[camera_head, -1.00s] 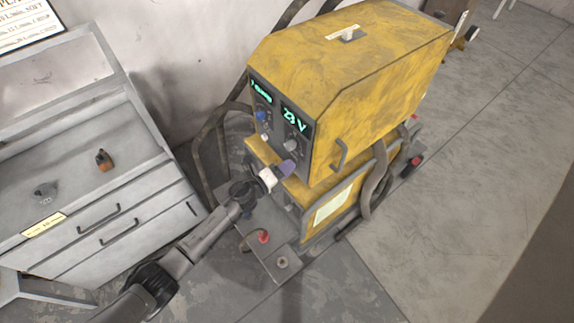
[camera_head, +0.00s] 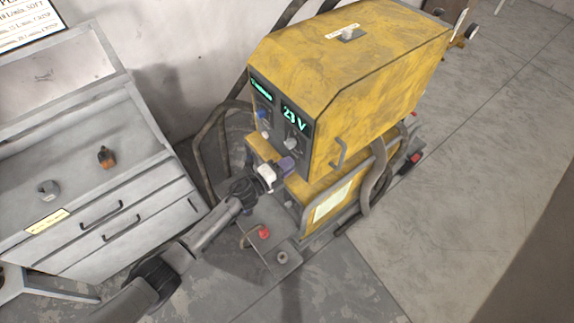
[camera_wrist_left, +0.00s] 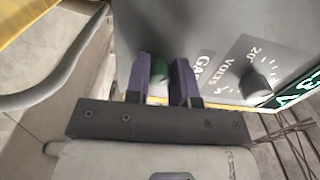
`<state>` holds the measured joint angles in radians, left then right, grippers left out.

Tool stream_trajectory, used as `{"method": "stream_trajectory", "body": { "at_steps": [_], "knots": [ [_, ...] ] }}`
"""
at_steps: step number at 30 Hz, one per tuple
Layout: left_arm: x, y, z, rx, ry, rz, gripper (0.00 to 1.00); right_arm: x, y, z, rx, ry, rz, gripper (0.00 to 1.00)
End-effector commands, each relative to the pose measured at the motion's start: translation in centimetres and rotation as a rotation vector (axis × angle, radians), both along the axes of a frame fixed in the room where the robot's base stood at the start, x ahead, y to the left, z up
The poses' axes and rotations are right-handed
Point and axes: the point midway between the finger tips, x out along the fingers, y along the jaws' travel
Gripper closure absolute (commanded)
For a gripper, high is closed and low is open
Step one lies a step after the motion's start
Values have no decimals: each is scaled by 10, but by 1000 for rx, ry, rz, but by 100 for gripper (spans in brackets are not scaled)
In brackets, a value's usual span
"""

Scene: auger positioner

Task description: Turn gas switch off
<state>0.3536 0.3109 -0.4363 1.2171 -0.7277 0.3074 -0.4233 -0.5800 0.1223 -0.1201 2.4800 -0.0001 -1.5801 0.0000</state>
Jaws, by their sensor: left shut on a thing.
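The gas switch (camera_wrist_left: 158,72) is a small green knob beside the "GAS" lettering on the grey front panel (camera_wrist_left: 215,30) in the left wrist view. The purple fingers of my left gripper (camera_wrist_left: 160,80) stand on either side of the knob and are shut on it. In the head view my left gripper (camera_head: 286,165) is at the lower part of the yellow welding machine's (camera_head: 350,75) front panel, and its fingers hide the switch.
A black volts knob (camera_wrist_left: 254,84) sits right of the switch. The green display (camera_head: 294,116) reads 23 V. A grey cabinet (camera_head: 130,190) with drawers stands at the left. Thick hoses (camera_head: 375,180) hang at the machine's side. Floor at the right is clear.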

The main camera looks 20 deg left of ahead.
Motion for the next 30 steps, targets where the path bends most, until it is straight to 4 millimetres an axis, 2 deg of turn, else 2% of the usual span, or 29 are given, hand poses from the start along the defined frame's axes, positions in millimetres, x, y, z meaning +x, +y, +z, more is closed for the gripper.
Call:
{"method": "stream_trajectory", "body": {
  "at_steps": [3, 4, 11, 21, 26, 30],
  "knots": [
    [0, 0, 0, -1, 0, -1, 100, 0, 1, 0, 4, 1, -2, 52],
    [0, 0, 0, -1, 0, -1, 74, 0, 1, 0, 4, 0, -3, 52],
    [0, 0, 0, -1, -1, -1, 52, 0, 2, 0, 7, 0, -4, 52],
    [-5, 4, -1, 2, 1, 0, 52, 0, 2, 1, 5, 0, -4, 52],
    [-25, 16, 0, 3, 1, -1, 52, 0, 0, 3, 0, 0, 0, 52],
    [-49, 31, 0, 2, 1, -1, 52, 0, -1, 4, -4, 0, 3, 52]
  ]
}}
